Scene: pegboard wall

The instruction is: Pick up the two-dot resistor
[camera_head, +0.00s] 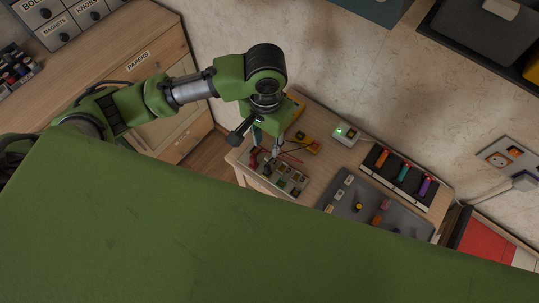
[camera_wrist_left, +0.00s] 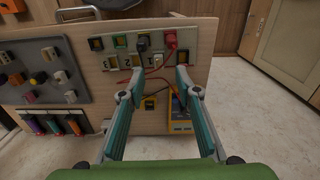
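My left gripper (camera_wrist_left: 160,78) is open and empty, its two teal fingers spread apart; in the head view it hangs over the left end of the table (camera_head: 262,152). In the wrist view the fingertips are in front of a pale panel (camera_wrist_left: 125,75) with yellow slots, small marked pieces, and a black and a red plug. The panel also shows in the head view (camera_head: 268,181). Orange, teal (camera_head: 403,173) and purple cylinders sit in a dark rack to the right. I cannot make out dots on any piece, so I cannot tell which is the two-dot resistor.
A yellow meter (camera_head: 306,141) with red and black leads lies behind the panel. A white box (camera_head: 345,134) with a green light stands farther back. A grey board (camera_head: 346,209) with several small parts is to the right. Wooden cabinets (camera_head: 150,75) stand at the left.

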